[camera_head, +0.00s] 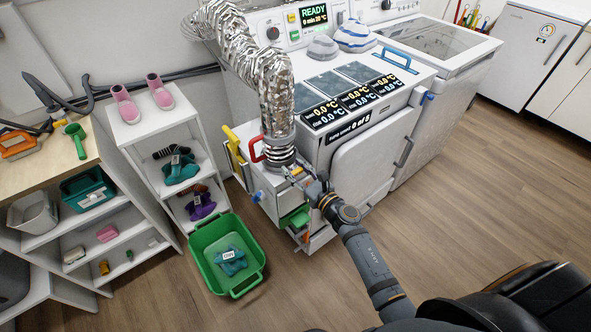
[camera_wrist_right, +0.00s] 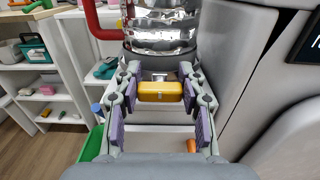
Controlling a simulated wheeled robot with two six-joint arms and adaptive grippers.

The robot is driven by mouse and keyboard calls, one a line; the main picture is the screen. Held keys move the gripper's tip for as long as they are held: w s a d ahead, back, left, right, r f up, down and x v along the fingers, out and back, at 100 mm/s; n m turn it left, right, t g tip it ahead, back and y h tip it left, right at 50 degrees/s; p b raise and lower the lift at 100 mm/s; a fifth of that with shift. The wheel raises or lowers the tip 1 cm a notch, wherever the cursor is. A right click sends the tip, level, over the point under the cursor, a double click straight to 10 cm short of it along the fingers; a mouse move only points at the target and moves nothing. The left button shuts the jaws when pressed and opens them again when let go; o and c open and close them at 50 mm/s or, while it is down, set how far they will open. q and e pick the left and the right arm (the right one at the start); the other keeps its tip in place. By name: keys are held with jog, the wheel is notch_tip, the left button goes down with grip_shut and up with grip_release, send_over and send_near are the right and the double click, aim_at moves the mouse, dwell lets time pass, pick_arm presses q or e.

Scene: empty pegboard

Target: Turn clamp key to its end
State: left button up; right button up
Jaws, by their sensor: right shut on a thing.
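The yellow clamp key (camera_wrist_right: 160,91) sits between the fingers of my right gripper (camera_wrist_right: 160,90) in the right wrist view, just below the clamped end of the silver duct (camera_wrist_right: 160,35). The gripper is shut on the key, with the purple finger pads to either side. In the head view my right gripper (camera_head: 302,180) reaches the lower end of the silver duct (camera_head: 275,95), in front of the dryer's left side. The key's stem and the clamp band are partly hidden by the gripper and too small to make out. My left gripper is not in view.
A red handle (camera_head: 257,148) curves beside the duct end. A yellow handle (camera_head: 233,142) stands to its left. The dryer (camera_head: 372,150) is close on the right. A green basket (camera_head: 243,286) is on the floor beside white shelves (camera_head: 150,130).

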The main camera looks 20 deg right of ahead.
jog(key=m, duration=0.2)
jog(key=shift+d+m+p, duration=0.1)
jog(key=shift+m+p, duration=0.3)
jog(key=shift+d+m+p, duration=0.1)
jog(key=shift+m+p, duration=0.45)
jog(key=shift+m, duration=1.55)
jog(key=o, duration=1.2)
jog(key=shift+w, duration=0.1)
jog(key=shift+c, duration=0.2)
jog(key=shift+f, duration=0.1)
